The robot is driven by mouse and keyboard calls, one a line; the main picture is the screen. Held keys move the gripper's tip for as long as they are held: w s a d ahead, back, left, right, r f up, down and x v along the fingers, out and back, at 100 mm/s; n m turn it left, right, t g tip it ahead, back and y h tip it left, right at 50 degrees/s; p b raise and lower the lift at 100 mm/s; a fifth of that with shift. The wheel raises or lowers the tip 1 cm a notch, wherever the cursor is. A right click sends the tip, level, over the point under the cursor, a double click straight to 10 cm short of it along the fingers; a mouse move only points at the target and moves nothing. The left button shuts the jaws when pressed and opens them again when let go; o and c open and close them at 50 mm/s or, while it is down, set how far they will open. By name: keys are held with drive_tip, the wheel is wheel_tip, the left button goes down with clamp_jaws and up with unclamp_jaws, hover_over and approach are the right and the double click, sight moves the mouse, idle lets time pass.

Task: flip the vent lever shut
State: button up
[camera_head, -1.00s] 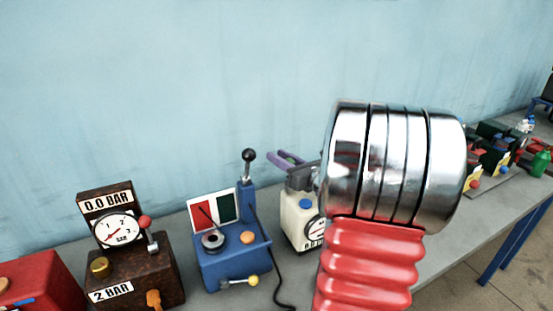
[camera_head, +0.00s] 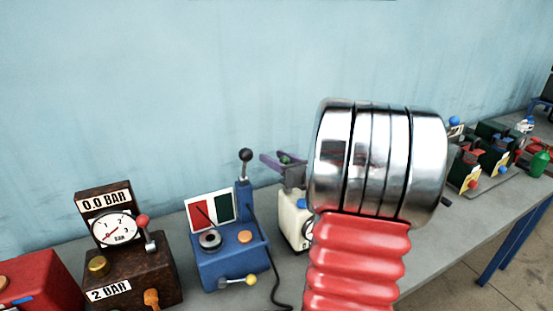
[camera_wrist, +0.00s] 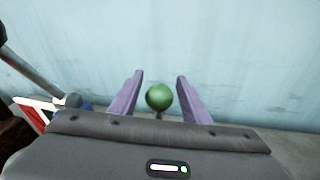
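My gripper (camera_head: 272,155) has purple fingers and is open above the white machine (camera_head: 294,226) on the bench. In the wrist view its fingers (camera_wrist: 160,76) stand apart on either side of a green ball knob (camera_wrist: 159,97), with a gap visible on both sides. The knob also shows as a small green patch in the head view (camera_head: 284,158). A short stem shows below the knob. I cannot tell for sure that this is the vent lever's knob. The lever's lower part is hidden, and my arm covers the white machine's right side.
Left of my gripper is a blue box (camera_head: 228,261) with an upright black-knobbed lever (camera_head: 245,165). Further left are a brown gauge box (camera_head: 130,275) and a red box (camera_head: 40,285). A pale blue wall (camera_head: 200,80) stands behind.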

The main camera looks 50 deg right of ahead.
drive_tip(key=s, duration=0.4)
drive_tip(key=s+a+r, duration=0.1)
drive_tip(key=s, duration=0.8)
drive_tip(key=shift+s+a+r, duration=0.25)
drive_tip(key=shift+s+a, duration=0.1)
idle(0.4)
drive_tip(key=w+a+f+n+g+y, duration=0.2)
drive_tip(key=w+a+n+g+y, duration=0.15)
drive_tip(key=a+n, duration=0.55)
drive_tip(key=w+a+f+n+g+y, duration=0.1)
drive_tip(key=w+a+n+g+y, duration=0.2)
drive_tip(key=a, duration=1.1)
drive_tip(key=s+a+f+n+g+y, duration=0.1)
drive_tip(key=s+a+f+n+g, duration=0.2)
drive_tip(key=a+n, duration=0.75)
drive_tip(key=s+a+r+n+h, duration=0.1)
drive_tip(key=s+n, duration=0.3)
drive_tip(key=n, duration=0.4)
drive_tip(key=s+a+r+n+g+h, duration=0.1)
drive_tip(key=s+a+n+h, duration=0.3)
drive_tip(key=n, duration=0.5)
drive_tip(key=shift+r, duration=0.45)
